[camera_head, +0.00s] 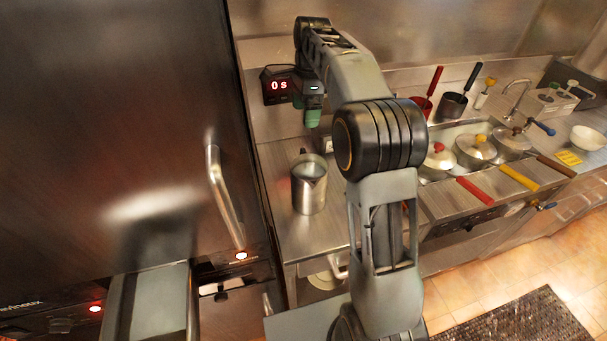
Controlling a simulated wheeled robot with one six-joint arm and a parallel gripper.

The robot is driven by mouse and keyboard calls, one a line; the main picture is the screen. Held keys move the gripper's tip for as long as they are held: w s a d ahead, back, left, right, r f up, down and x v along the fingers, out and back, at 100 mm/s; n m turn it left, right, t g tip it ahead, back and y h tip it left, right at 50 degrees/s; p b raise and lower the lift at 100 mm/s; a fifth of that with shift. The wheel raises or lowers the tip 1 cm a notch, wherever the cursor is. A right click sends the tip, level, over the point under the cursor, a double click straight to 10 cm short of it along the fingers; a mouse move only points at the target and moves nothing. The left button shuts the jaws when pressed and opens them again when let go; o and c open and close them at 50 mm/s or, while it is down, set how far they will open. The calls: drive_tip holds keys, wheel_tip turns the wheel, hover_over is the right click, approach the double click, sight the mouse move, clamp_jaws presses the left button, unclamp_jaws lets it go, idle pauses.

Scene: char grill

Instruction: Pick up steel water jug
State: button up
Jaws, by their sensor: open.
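The steel water jug (309,190) stands upright on the steel counter left of my arm, close to the tall steel appliance. Its open top faces up, and a small dark part shows at the back of its rim. My gripper (312,118) hangs above and behind the jug in the picture, apart from it. It is open, with nothing seen between its green-tipped fingers, which look small and partly overlapped from this view.
A tall steel appliance (120,120) with a vertical handle (224,197) fills the left. A timer display (278,86) reads 0 s. Right of my arm are lidded pots (474,150) with coloured handles, a red container (421,107) and a white bowl (588,138). Counter around the jug is clear.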

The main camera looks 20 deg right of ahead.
sight(304, 155)
drive_tip(key=shift+m, duration=0.8)
drive_tip(key=f, duration=0.2)
drive_tip(key=s+f, duration=0.1)
drive_tip(key=f, duration=0.5)
drive_tip(key=shift+s+a+b, duration=0.3)
drive_tip(key=shift+s+a, duration=0.05)
drive_tip(key=shift+s, duration=0.05)
drive_tip(key=shift+s+a+f+p, duration=0.15)
drive_tip(key=shift+s+f, duration=0.1)
drive_tip(key=shift+f, duration=1.15)
drive_tip(key=shift+s+f+p, duration=0.15)
drive_tip(key=shift+s+f, duration=0.1)
drive_tip(key=shift+f, duration=1.15)
drive_tip(key=shift+c, duration=0.3)
drive_tip(key=c, duration=1.6)
drive_tip(key=shift+r, duration=0.15)
drive_tip(key=shift+c, duration=0.5)
